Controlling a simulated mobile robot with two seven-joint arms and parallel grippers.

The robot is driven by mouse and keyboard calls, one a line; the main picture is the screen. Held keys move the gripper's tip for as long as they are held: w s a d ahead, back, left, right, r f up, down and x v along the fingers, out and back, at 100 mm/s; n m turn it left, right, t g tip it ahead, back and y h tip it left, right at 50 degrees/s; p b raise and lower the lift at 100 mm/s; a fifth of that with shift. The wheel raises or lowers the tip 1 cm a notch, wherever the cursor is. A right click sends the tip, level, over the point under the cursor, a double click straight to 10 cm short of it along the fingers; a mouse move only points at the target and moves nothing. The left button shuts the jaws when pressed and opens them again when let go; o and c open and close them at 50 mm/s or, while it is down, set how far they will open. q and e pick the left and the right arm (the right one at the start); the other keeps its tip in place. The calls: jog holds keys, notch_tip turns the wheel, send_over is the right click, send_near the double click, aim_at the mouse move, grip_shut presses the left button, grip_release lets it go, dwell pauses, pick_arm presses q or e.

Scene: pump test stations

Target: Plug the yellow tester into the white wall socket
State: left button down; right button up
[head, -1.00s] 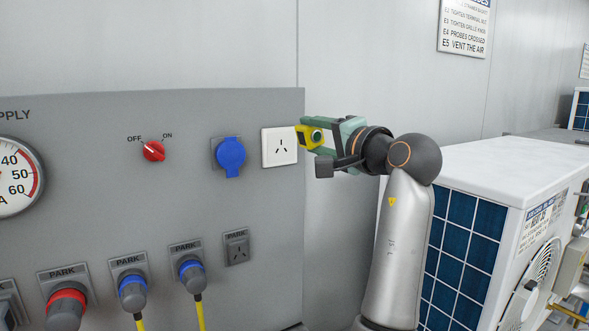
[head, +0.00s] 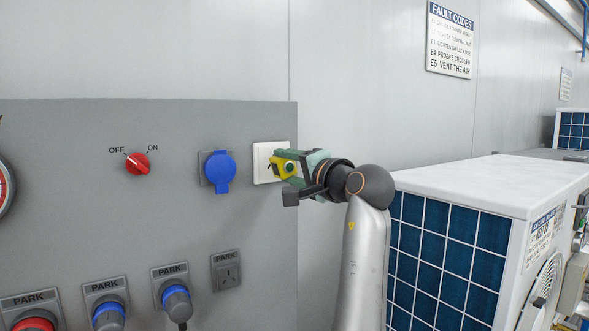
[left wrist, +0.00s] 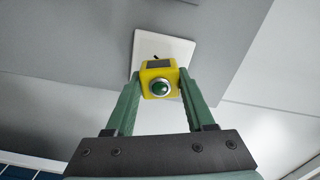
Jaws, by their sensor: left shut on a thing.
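The yellow tester (head: 281,167) is a small block with a dark panel and a green button. My left gripper (head: 286,166) is shut on it. In the left wrist view the tester (left wrist: 154,72) sits between the green fingers of the left gripper (left wrist: 158,85). The white wall socket (head: 262,160) is on the grey panel, directly behind the tester and partly covered by it. It also shows behind the tester in the left wrist view (left wrist: 147,44), where one dark slot is visible. The tester's pins are hidden, and I cannot tell whether it touches the socket. My right gripper is not in view.
The grey panel (head: 90,220) carries a red OFF/ON switch (head: 138,163), a blue covered socket (head: 219,171) left of the white socket, and several PARK sockets below. A white-topped unit with a blue grille (head: 450,245) stands right of my arm.

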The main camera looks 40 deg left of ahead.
pick_arm(q)
jog(key=shift+w+a, duration=0.15)
jog(key=shift+a, duration=0.4)
jog(key=shift+r+p, duration=0.1)
jog(key=shift+p, duration=0.45)
dwell(0.6)
jog(key=shift+w+a+p, duration=0.1)
jog(key=shift+a+p, duration=0.15)
jog(key=shift+p, duration=0.4)
dwell(1.4)
jog(key=shift+a, duration=0.2)
dwell(0.5)
dwell(0.4)
jog(key=shift+c, duration=0.9)
grip_release()
